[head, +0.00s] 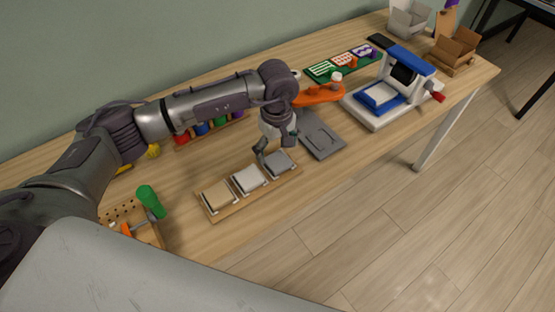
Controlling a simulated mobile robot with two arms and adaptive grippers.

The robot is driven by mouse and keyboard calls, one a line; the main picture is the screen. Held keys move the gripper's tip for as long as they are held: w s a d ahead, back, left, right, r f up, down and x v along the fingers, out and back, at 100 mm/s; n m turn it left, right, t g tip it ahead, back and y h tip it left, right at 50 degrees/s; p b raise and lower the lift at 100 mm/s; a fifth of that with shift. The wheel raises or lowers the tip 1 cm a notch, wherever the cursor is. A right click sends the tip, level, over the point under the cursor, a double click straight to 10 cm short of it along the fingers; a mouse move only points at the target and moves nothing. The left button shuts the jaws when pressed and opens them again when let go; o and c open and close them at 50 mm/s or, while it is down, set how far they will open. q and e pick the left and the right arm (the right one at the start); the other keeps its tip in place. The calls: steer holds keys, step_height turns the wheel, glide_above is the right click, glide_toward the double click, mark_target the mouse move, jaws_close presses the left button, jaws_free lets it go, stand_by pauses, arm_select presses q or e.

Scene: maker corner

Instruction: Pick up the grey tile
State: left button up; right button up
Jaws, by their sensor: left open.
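The grey tile (281,165) sits in the far-right slot of a wooden tray (239,204), beside a white tile (248,179) and a tan tile (217,196). My left gripper (276,151) points down just above the grey tile with its fingers apart and nothing between them. One finger is near the tile's left back edge; I cannot tell whether it touches. The gripper hides part of the tile's back side. My right gripper is not in view.
A flat dark grey plate (320,136) lies just right of the tray. A blue and white press (388,90) stands farther right. Behind are a row of coloured items (202,129) and a green board (320,70). A green-handled tool (151,200) is at the left.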

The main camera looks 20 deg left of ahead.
mark_target(278, 160)
arm_select(q)
steer(key=shift+s+d+f, duration=0.1)
steer(key=shift+f, duration=0.55)
steer(key=shift+s+d+f, duration=0.1)
steer(key=shift+f, duration=0.5)
steer(key=shift+w+f, duration=0.1)
steer(key=shift+f, duration=0.4)
steer(key=c, duration=1.2)
steer(key=shift+r, duration=0.1)
steer(key=shift+c, duration=0.2)
